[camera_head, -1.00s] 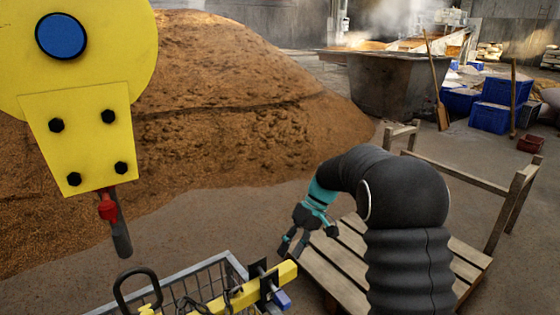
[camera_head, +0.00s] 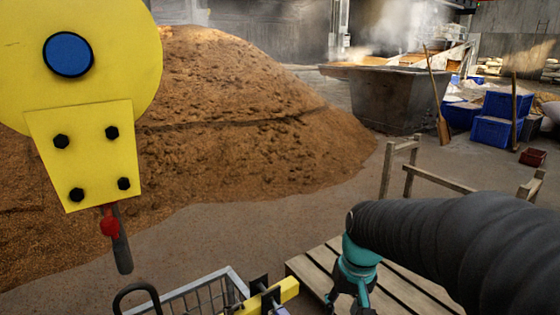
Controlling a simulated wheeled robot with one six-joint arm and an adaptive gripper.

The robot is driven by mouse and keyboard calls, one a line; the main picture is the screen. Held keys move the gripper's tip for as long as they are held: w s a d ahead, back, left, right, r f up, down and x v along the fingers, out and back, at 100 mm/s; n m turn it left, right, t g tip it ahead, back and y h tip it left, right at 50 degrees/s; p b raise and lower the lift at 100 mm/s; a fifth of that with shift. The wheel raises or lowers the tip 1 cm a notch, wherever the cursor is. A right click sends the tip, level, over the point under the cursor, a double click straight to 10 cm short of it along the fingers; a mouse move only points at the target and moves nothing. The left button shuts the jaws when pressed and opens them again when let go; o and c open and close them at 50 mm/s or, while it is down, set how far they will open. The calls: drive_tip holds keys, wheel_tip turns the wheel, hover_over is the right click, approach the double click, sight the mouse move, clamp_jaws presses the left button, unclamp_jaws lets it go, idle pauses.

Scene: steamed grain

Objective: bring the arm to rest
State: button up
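My arm (camera_head: 450,240), in a black ribbed sleeve with a teal wrist (camera_head: 358,262), enters from the right and bends down over a slatted wooden pallet (camera_head: 322,262). My gripper (camera_head: 347,300) points down at the bottom edge of the picture, above the pallet slats. Its fingertips are cut off or too small to show whether they are open. I see nothing held in the visible part.
A yellow hoist block (camera_head: 85,150) with a hook (camera_head: 121,245) hangs at left. Below it are a wire basket (camera_head: 205,297) and a yellow bar (camera_head: 275,297). A wooden rail frame (camera_head: 440,180) stands behind my arm. A grain heap (camera_head: 240,140) and metal vat (camera_head: 395,98) lie beyond.

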drive_tip(key=s+d+r+t, duration=0.1)
drive_tip(key=s+r+t, duration=0.1)
drive_tip(key=s, duration=0.4)
drive_tip(key=s+d+r+t+h, duration=0.1)
drive_tip(key=s+r+t, duration=0.2)
drive_tip(key=s+r, duration=0.2)
drive_tip(key=shift+s+d, duration=0.4)
drive_tip(key=shift+s, duration=0.45)
drive_tip(key=shift+r, duration=0.1)
clamp_jaws()
drive_tip(key=shift+a, duration=0.15)
